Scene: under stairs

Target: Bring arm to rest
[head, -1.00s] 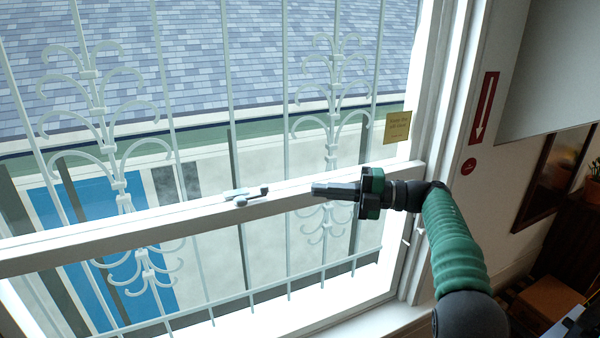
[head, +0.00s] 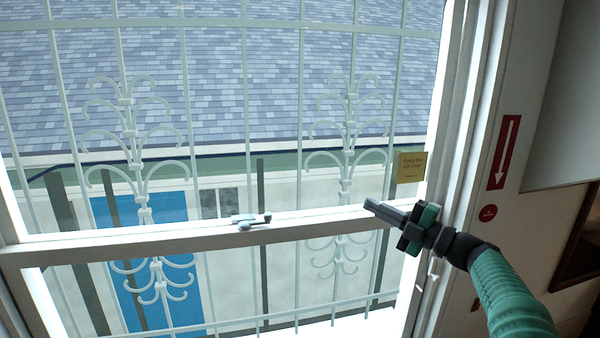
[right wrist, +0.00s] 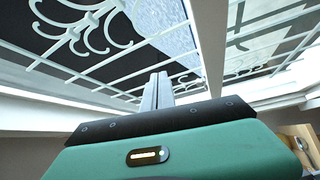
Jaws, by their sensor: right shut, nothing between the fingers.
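My right gripper (head: 385,212) is at the right of the head view, on my green arm that comes in from the lower right. Its fingers are together and empty. They point left and slightly up, in front of the window's middle rail (head: 180,241) near its right end. The right wrist view shows the closed fingers (right wrist: 157,92) too, with window bars beyond them. I cannot tell from the head view how far the fingertips are from the rail. My left gripper is not in view.
A grey latch (head: 251,221) sits on the rail, left of my gripper. White window bars (head: 248,120) stand behind the sash. A yellow notice (head: 411,167) is just above my gripper. The window frame and a wall with a red arrow sign (head: 504,152) are at the right.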

